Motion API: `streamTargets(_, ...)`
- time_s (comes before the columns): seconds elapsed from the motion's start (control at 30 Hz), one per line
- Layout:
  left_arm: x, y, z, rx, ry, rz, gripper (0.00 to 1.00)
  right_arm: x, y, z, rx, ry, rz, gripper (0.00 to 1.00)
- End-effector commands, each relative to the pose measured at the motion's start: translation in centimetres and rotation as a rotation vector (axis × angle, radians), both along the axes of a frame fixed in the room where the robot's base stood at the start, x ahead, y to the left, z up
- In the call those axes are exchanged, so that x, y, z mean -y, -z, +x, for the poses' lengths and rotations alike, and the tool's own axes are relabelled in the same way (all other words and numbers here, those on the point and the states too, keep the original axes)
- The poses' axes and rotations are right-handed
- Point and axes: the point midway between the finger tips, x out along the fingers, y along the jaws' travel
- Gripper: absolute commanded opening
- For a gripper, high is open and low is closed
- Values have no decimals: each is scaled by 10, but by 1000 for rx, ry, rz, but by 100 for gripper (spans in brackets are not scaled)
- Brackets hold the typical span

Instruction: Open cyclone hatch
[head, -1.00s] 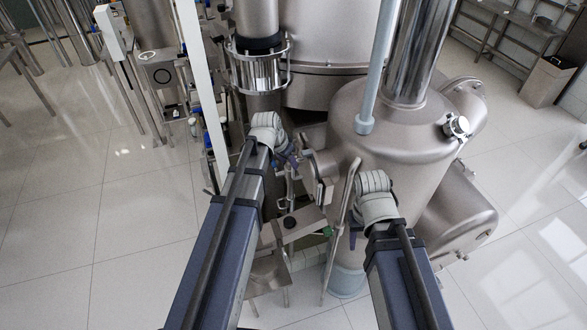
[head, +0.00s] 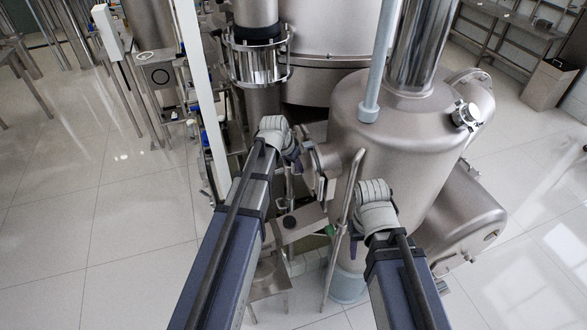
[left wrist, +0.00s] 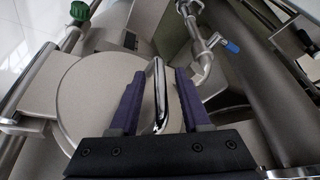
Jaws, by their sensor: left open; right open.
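The round steel hatch (left wrist: 90,105) fills the left middle of the left wrist view, with a narrow upright metal handle (left wrist: 158,85) at its right side. My left gripper (left wrist: 158,88) is open, its two purple fingers on either side of the handle; I cannot tell whether either touches it. In the head view, my left gripper (head: 293,162) is beside the short side port (head: 322,160) of the large steel vessel (head: 385,140), and its wrist partly hides it. My right gripper (head: 356,236) is mostly hidden behind its own wrist, near the vessel's lower front.
A bent metal pipe (head: 345,225) rises between my arms. A valve with a blue lever (left wrist: 231,46) and a green knob (left wrist: 71,40) lie beyond the hatch. A stand with a steel box (head: 160,75) is at the left. Floor (head: 130,210) is clear at the left.

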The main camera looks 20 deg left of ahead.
Motion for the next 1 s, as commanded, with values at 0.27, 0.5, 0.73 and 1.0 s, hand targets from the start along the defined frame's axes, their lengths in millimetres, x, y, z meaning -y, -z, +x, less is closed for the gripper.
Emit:
streamTargets(0.27,0,-1,0,0,0,0,36,0,-1,0,0,0,0,50)
streamTargets(0.5,0,-1,0,0,0,0,9,0,-1,0,0,0,0,50)
streamTargets(0.73,0,-1,0,0,0,0,0,0,-1,0,0,0,0,50)
streamTargets(1.0,0,-1,0,0,0,0,0,0,-1,0,0,0,0,50)
